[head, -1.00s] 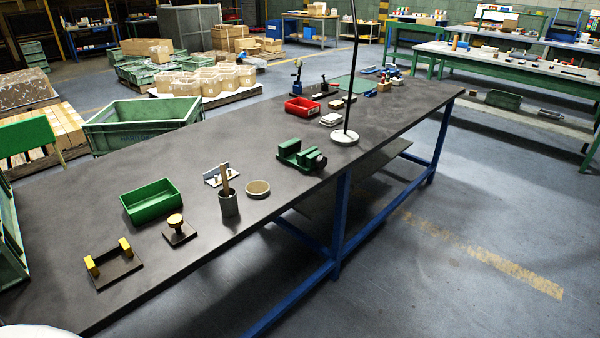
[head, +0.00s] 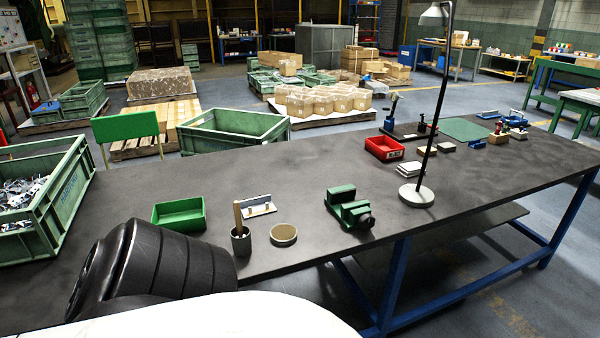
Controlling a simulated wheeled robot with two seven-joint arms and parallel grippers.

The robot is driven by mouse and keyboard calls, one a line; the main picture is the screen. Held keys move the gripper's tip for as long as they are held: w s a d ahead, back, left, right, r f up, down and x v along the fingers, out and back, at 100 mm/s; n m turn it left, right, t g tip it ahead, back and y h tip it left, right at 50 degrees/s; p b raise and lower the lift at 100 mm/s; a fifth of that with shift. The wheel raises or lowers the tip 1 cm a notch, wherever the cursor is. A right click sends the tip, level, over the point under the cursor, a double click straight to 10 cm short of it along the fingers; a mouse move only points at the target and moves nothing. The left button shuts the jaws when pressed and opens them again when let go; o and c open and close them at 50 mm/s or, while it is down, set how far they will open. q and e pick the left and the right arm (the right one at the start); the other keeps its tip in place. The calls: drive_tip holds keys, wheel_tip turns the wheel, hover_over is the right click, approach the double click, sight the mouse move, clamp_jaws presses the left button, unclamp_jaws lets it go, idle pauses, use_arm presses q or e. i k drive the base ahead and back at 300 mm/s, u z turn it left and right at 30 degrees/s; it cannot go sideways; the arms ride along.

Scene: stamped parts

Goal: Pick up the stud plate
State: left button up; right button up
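A small light-grey metal plate with short brass-coloured studs (head: 258,207), which looks like the stud plate, stands on the dark workbench (head: 310,180). It is just right of the green bin (head: 180,215) and behind the grey cup (head: 241,241), whose wooden handle stands up in front of its left end. Nothing of mine touches it. A black ribbed part of my arm fills the lower left and hides the near left part of the bench. Neither gripper shows.
A round shallow dish (head: 283,235) and a green vice (head: 349,208) stand right of the plate. A lamp (head: 417,195) rises farther right, near a red bin (head: 384,148). A large green crate (head: 45,205) stands at the left. The bench behind the plate is clear.

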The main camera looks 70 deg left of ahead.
sight(251, 208)
drive_tip(key=i, duration=0.2)
drive_tip(key=u, duration=1.25)
